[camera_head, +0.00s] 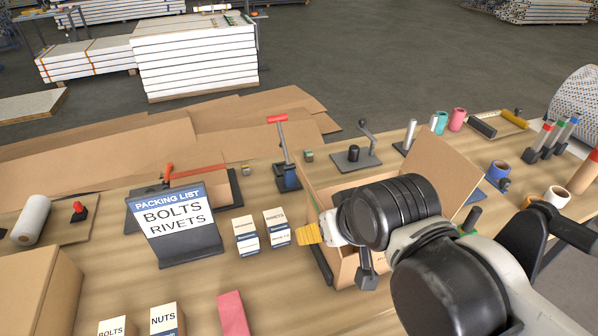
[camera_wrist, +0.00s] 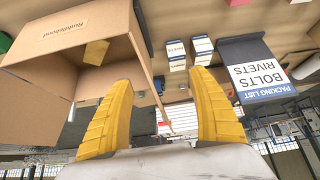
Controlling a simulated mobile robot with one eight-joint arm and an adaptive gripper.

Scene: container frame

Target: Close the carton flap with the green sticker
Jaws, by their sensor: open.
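The open carton (camera_head: 345,270) stands on the table at centre right, partly hidden behind my arm. A raised flap (camera_head: 446,172) leans outward on its right side. In the wrist view the brown carton (camera_wrist: 70,60) fills the left, with printing and a yellowish patch inside. No green sticker shows clearly on any flap; a small green spot at the wrist view's left edge cannot be identified. My gripper (camera_head: 308,234) is at the carton's left side, its yellow fingers pointing left. In the wrist view my gripper (camera_wrist: 160,80) is open, with nothing held between the fingers.
A red-handled tool (camera_head: 285,155) stands behind the carton. Another carton (camera_head: 40,290) is at front left. Rolls and tools crowd the right; bare table lies around the small boxes.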

